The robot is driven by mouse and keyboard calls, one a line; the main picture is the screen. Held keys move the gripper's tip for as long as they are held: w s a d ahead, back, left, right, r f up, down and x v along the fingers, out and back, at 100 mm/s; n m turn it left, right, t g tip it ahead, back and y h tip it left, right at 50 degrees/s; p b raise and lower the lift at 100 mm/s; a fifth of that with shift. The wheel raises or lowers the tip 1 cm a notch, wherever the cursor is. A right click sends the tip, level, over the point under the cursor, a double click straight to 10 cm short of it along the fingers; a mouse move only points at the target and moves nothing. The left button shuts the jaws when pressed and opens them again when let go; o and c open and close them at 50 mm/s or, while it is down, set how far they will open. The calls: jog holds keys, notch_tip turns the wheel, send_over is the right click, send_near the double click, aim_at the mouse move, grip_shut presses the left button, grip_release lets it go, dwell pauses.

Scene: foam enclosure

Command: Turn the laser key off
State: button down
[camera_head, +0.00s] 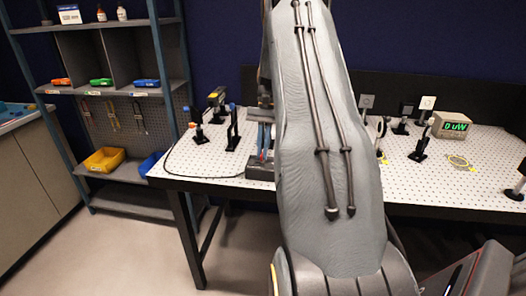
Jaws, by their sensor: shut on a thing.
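My grey arm stands in front of the optical table and hides much of its middle. My gripper (264,141) shows in part just left of the arm, pointing down over a dark box (260,171) on the table. The box looks like the laser's key unit, but most of it is behind the arm. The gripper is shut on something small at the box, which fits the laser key. The key itself is hidden, so its turn position cannot be seen.
The perforated white optical table (205,160) holds several black optic mounts. A meter (451,125) with a green readout, "0 uW", stands at the right. A black cable runs along the table's left side. Shelves with coloured bins (104,160) stand at the left. The left floor is clear.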

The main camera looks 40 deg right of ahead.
jog(key=shift+w+n, duration=0.1)
jog(key=shift+n, duration=0.5)
jog(key=c, duration=1.9)
grip_release()
jog(key=shift+r, duration=0.1)
jog(key=b+v, duration=0.2)
jog(key=v, duration=0.5)
jog(key=shift+w+r+b, duration=0.2)
jog(key=shift+r+b, duration=0.15)
jog(key=shift+b, duration=0.05)
